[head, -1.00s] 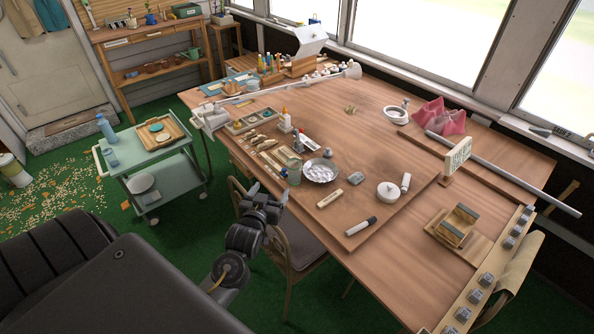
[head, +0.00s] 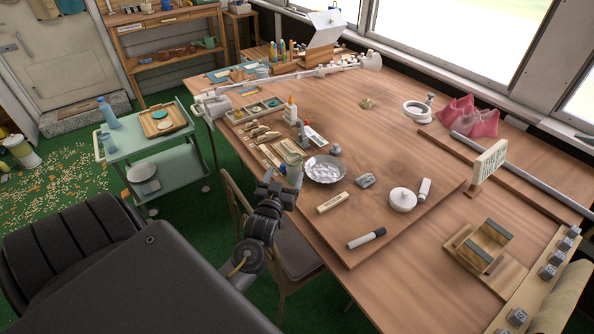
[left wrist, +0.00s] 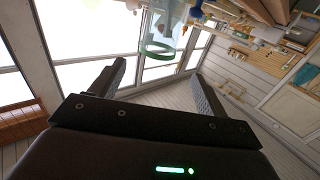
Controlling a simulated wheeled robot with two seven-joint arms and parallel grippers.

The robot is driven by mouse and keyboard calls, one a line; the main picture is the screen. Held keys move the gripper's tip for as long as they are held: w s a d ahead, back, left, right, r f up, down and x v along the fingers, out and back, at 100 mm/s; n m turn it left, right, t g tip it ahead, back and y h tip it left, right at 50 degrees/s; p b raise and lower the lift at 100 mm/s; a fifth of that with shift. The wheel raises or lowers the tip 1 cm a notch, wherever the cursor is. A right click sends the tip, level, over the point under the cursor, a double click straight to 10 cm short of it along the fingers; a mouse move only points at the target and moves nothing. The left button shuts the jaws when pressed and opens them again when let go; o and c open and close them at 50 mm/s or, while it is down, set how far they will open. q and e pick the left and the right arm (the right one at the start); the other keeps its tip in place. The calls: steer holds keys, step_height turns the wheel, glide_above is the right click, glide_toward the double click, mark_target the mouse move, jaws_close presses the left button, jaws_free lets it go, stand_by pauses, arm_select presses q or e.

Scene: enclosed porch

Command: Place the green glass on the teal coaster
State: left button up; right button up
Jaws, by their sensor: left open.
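A teal disc, which looks like the coaster (head: 160,114), lies on a wooden tray on the green cart. My right gripper is out of view.
The green cart (head: 170,160) also holds a blue bottle (head: 108,113) and a blue cup (head: 108,142). The silver dish (head: 325,170), a glue bottle (head: 292,108) and small tools crowd the table near the glass. A chair (head: 235,195) stands under the near edge.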

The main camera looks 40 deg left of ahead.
mark_target(295, 155)
arm_select(q)
steer(key=p+x, duration=0.1)
steer(key=x, duration=0.4)
steer(key=p+x, duration=0.1)
steer(key=x, duration=0.4)
steer(key=shift+w+d+f, duration=0.1)
steer(key=shift+w+f, duration=0.05)
steer(key=shift+w, duration=0.25)
steer(key=c, duration=1.5)
